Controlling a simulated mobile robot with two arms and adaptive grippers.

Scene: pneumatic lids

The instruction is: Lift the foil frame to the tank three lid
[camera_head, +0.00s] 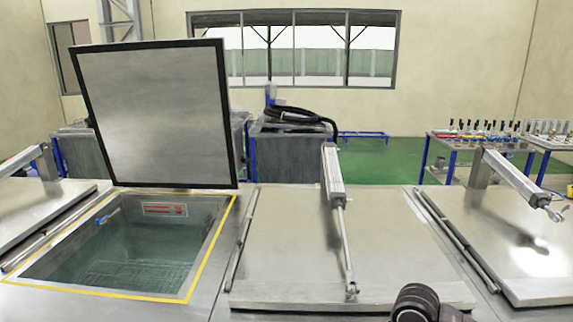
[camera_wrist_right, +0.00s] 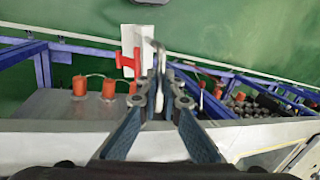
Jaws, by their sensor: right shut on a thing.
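In the head view an open tank (camera_head: 176,297) with a yellow-taped rim holds clear greenish liquid. A square grey metal panel with a dark border (camera_head: 160,118) stands upright at its back edge; I cannot tell if it is the foil frame or the opened lid. A closed lid (camera_head: 290,245) with a pneumatic cylinder (camera_head: 333,175) lies in the middle. Another closed lid (camera_head: 520,245) lies at the right. In the right wrist view my right gripper (camera_wrist_right: 163,92) is shut on a thin light grey piece (camera_wrist_right: 158,55), partly hidden by the fingers. My left gripper is not in view.
A second cylinder (camera_head: 517,178) reaches over the right lid. A dark round part of my arm shows at the bottom of the head view. Tables with small coloured items (camera_head: 480,138) stand behind. The wrist view shows blue frames, orange cylinders (camera_wrist_right: 79,86) and green floor (camera_wrist_right: 230,40).

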